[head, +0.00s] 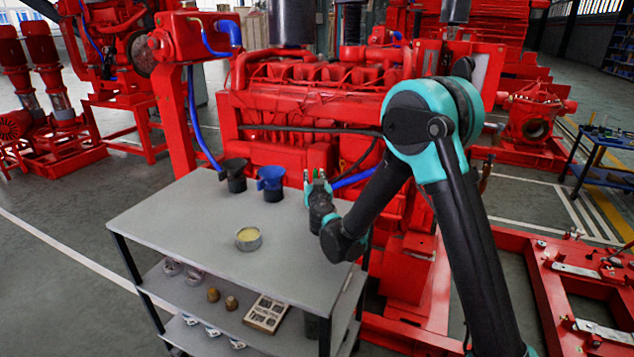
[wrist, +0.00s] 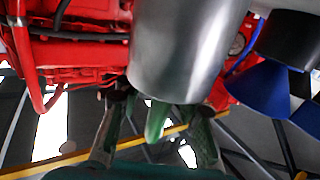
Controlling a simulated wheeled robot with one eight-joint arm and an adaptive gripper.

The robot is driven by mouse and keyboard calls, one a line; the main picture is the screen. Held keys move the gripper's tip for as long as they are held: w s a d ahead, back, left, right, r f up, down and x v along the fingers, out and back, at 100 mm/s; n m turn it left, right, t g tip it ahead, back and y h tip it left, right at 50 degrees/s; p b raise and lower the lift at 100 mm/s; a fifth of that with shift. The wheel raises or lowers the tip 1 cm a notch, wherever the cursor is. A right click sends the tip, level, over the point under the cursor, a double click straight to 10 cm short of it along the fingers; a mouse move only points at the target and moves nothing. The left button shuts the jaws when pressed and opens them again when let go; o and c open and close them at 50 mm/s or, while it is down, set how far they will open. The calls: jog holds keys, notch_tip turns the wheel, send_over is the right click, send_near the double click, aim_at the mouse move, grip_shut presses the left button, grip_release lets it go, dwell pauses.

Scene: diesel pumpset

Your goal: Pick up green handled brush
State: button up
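A green handle (wrist: 157,121) sticks out of a shiny metal cylinder (wrist: 185,50) in the wrist view, which appears upside down. The brush's bristles are not visible. My gripper (wrist: 158,140) has its fingers apart, one on each side of the handle, with gaps showing between. I cannot tell how deep the handle lies between them. In the head view my gripper (head: 316,184) is over the right back part of the grey cart top (head: 170,225). The metal cylinder is not clearly visible there, likely hidden by my gripper.
A blue funnel-like cup (head: 271,180) and a dark cup (head: 233,175) stand left of my gripper. A round tin (head: 248,239) is nearer on the cart. A red engine (head: 290,110) stands close behind. The cart top's left front is clear.

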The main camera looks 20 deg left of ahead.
jog(key=shift+w+a, duration=0.1)
grip_shut()
jog(key=shift+r, duration=0.15)
dwell(0.5)
